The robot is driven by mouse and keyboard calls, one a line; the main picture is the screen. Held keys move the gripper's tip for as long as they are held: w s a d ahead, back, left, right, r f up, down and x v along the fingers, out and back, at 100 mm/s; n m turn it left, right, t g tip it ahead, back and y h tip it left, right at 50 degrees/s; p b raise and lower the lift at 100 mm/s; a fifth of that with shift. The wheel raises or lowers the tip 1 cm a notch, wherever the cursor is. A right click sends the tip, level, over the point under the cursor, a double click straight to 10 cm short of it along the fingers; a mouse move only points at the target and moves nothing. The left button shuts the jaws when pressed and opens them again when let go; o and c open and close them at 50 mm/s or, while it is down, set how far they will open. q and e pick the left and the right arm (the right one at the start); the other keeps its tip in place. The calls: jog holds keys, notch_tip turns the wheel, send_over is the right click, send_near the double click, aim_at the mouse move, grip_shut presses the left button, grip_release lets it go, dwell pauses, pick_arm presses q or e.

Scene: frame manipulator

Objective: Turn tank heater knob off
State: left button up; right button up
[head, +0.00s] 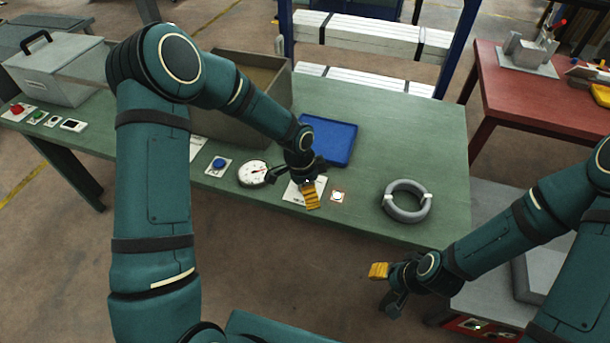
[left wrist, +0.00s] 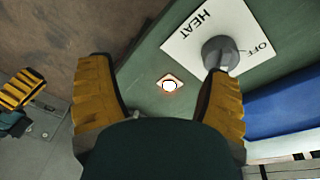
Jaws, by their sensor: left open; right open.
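The heater panel is a white plate (left wrist: 183,42) marked HEAT and OFF on the green table. Its grey round knob (left wrist: 222,52) shows in the left wrist view near the tip of the right-hand finger. I cannot tell whether they touch, nor clearly where the knob points. My right gripper (head: 384,287) is open and empty, off the table's front edge.
A small square with a white round centre (head: 339,195) sits beside the plate. A blue tray (head: 334,140) lies behind, a dial gauge (head: 253,173) and blue button (head: 219,164) to the left, a grey ring (head: 406,213) to the right. The table's right rear is clear.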

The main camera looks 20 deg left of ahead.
pick_arm(q)
jog(key=w+a+r+m+y, duration=0.2)
jog(key=w+a+r+m, duration=0.1)
jog(key=w+r, duration=0.35)
jog(key=shift+t, duration=0.4)
notch_tip(320, 180, down, 13)
jog(key=shift+r, duration=0.15)
jog(key=c, duration=1.2)
